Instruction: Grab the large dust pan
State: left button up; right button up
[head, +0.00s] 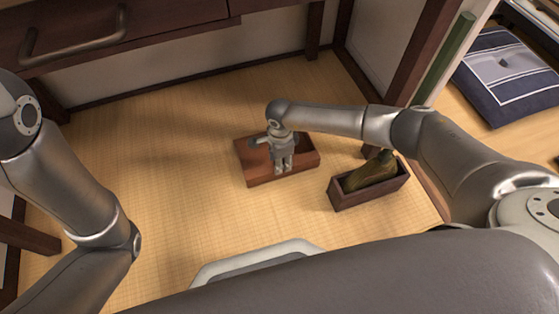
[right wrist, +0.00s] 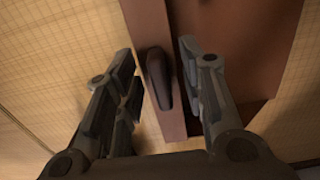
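The large dust pan (head: 257,167) is a flat reddish-brown tray-like piece on the tatami floor, in the middle of the head view. In the right wrist view the dust pan (right wrist: 235,45) fills the upper middle and right, with a dark rounded handle (right wrist: 157,78) at its near side. My right gripper (head: 283,167) points down over the dust pan. In the wrist view its two fingers (right wrist: 158,85) are apart, one on each side of the handle, with gaps visible. My left gripper is out of view; only the left arm shows.
A dark wooden box (head: 345,197) holding a brownish-green object (head: 368,173) stands right of the dust pan. A drawer unit (head: 150,25) is at the back, and a blue cushion (head: 505,75) lies far right. The tatami left of the pan is clear.

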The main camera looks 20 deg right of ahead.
jog(key=shift+c, duration=0.4)
grip_shut()
jog(key=shift+r, duration=0.1)
